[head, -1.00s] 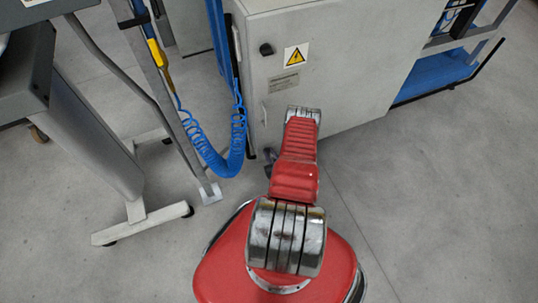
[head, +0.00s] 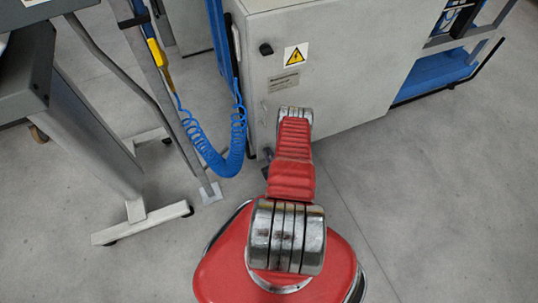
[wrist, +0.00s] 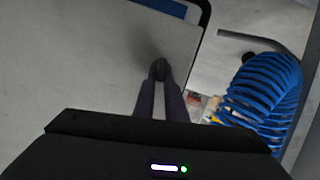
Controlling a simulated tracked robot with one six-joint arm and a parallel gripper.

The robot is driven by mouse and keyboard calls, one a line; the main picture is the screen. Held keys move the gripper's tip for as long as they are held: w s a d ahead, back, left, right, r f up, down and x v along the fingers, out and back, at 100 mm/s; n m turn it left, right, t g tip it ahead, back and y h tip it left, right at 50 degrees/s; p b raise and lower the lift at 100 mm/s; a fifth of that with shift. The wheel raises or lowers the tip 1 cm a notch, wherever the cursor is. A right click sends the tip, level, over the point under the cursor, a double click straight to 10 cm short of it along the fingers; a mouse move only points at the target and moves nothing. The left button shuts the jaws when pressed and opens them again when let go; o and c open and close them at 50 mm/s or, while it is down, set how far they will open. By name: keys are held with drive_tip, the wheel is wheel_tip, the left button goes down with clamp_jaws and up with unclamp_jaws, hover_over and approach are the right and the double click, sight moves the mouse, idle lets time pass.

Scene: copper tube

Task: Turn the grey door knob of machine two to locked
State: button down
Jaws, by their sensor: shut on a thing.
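In the wrist view my gripper (wrist: 160,72) has its two dark fingers close together, with the tips shut on a small dark, rounded knob (wrist: 161,63) on a pale panel. The fingers and shade hide much of this knob, so its colour and turn position are unclear. In the head view my red arm reaches to the lower front of the pale grey machine cabinet (head: 355,70), and my gripper is hidden behind the arm. A separate black knob (head: 266,49) sits higher on the cabinet front, apart from the arm.
A yellow warning sign (head: 296,54) is beside the black knob. A blue coiled hose (head: 236,140) hangs left of the cabinet, near the gripper in the wrist view (wrist: 262,90). A grey stand leg (head: 145,225) is at left. Floor at right is clear.

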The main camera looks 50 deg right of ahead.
drive_tip(key=shift+w+a+f+n+g+h, duration=0.15)
drive_tip(key=shift+w+a+n+h, duration=0.15)
drive_tip(key=shift+n+h, duration=0.65)
drive_tip(key=shift+w+a+f+n+g+h, duration=0.1)
drive_tip(key=shift+w+a+f+n+h, duration=0.25)
drive_tip(key=shift+n, duration=1.05)
drive_tip(key=shift+w+a+n+g+h, duration=0.1)
drive_tip(key=shift+w+n+g+h, duration=0.1)
drive_tip(key=shift+n+h, duration=0.8)
drive_tip(key=shift+n, duration=0.25)
drive_tip(key=c, duration=1.8)
unclamp_jaws()
drive_tip(key=shift+d+r, duration=0.1)
drive_tip(key=shift+d, duration=0.05)
drive_tip(key=shift+s, duration=0.15)
drive_tip(key=shift+s, duration=0.1)
